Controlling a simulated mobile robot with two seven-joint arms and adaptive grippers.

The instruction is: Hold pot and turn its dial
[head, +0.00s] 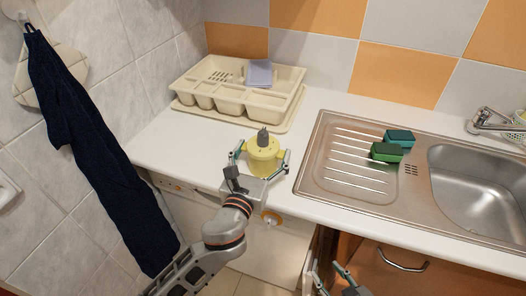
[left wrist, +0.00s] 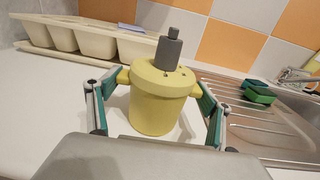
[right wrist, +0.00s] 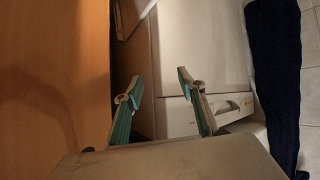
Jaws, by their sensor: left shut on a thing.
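A yellow pot (head: 263,160) with two side handles stands on the white counter, and a dark grey dial (head: 263,138) rises from its top. My left gripper (head: 262,158) has its fingers on both sides of the pot, shut on it. In the left wrist view the pot (left wrist: 155,105) is upright between the fingers, near its handles, and the dial (left wrist: 170,50) stands up from the lid. My right gripper (right wrist: 158,85) is open and empty, low in front of the cabinets. Only its fingertips show at the bottom of the head view (head: 330,276).
A cream dish rack (head: 225,103) with a purple item (head: 259,73) stands behind the pot. A steel sink (head: 480,185) with two green sponges (head: 386,152) on its drainer is at right. A dark towel (head: 85,130) hangs at left. An orange cabinet door (right wrist: 55,80) is beside my right gripper.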

